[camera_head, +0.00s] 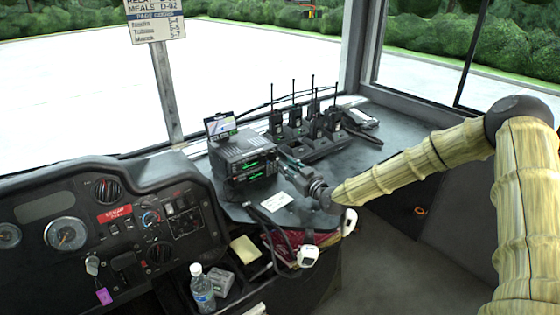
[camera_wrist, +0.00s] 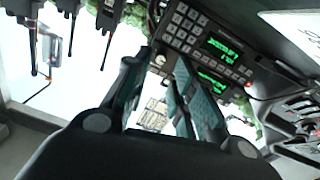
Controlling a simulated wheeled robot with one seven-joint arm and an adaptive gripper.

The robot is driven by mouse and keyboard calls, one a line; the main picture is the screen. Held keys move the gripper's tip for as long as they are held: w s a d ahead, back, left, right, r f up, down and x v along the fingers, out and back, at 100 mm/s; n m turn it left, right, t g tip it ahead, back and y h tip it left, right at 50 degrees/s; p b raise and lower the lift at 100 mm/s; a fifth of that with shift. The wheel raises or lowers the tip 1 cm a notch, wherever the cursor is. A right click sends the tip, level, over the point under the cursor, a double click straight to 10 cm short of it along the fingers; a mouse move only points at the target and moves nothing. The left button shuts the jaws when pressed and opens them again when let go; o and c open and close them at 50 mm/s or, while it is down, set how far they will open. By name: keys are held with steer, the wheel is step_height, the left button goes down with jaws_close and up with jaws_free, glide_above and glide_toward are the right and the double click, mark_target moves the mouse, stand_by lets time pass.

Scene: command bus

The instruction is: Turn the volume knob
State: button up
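Two dark radio units with green displays are stacked on the dashboard shelf in the head view; I see the upper radio (camera_head: 240,146) and the lower radio (camera_head: 255,171). The wrist view shows the upper radio's keypad and display (camera_wrist: 200,42) upside down. A small round knob (camera_wrist: 160,59) shows at the end of that radio's face; I cannot tell for sure that it is the volume knob. My gripper (camera_head: 284,162) is just right of the radios. In the wrist view my gripper (camera_wrist: 158,78) has its fingers apart, nothing visibly held, with the knob beyond the gap.
Several handheld radios stand in a charger (camera_head: 325,145) behind my gripper. A small screen (camera_head: 220,125) sits on the radios. A white card (camera_head: 277,201) lies in front. A corded handset (camera_head: 307,256) and a water bottle (camera_head: 202,288) are nearer.

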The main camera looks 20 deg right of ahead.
mark_target(277, 159)
steer(key=shift+p+x, duration=0.3)
steer(key=shift+x, duration=2.35)
jaws_close()
